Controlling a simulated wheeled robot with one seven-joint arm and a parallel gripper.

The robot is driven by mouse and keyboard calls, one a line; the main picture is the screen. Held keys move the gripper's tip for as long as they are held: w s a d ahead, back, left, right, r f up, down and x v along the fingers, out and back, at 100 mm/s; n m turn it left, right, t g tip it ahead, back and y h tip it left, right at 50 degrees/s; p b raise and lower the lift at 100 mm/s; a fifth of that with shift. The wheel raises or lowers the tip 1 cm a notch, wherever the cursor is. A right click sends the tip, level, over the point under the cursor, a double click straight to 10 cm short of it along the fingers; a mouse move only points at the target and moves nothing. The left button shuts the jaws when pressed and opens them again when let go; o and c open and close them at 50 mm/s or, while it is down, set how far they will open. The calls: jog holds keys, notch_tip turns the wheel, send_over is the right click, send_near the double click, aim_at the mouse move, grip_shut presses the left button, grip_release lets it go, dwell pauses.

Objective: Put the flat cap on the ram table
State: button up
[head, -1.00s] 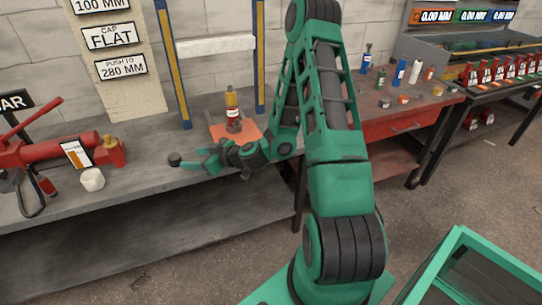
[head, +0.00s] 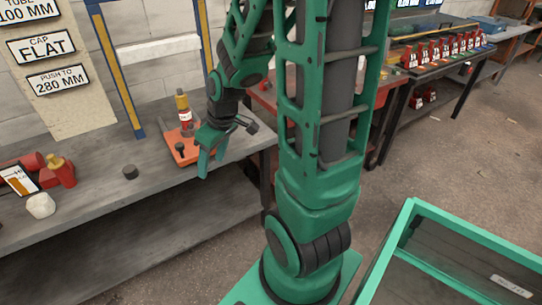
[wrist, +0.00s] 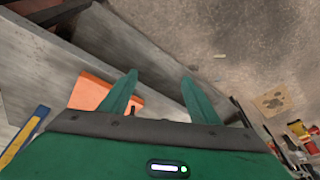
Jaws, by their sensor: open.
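A red cylinder with a yellow top (head: 184,112) stands on the plate; I cannot tell which part is the ram table. My gripper (head: 212,160) is open and empty, pointing down at the plate's right side near the bench's front edge. The wrist view shows nothing between its fingers (wrist: 158,80).
A red tool with a brass-coloured fitting (head: 60,170) and a whitish lump (head: 40,205) lie at the bench's left. Frame posts (head: 118,70) rise behind the plate. A red workbench (head: 262,98) stands right. A green-rimmed bin (head: 465,235) is at the lower right.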

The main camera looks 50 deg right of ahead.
jog(key=s+d+r+m+g, duration=0.1)
jog(key=s+r+m, duration=0.2)
jog(key=s, duration=0.3)
jog(key=s+d+r+m+g, duration=0.1)
jog(key=s+r+m, duration=0.2)
jog(key=s, duration=0.4)
jog(key=s+d+r+m+g+h, duration=0.1)
jog(key=s+d+r+m, duration=0.1)
jog(key=s, duration=0.4)
jog(key=shift+s+r+m, duration=0.15)
jog(key=shift+r+m, duration=0.25)
jog(key=shift+r, duration=0.3)
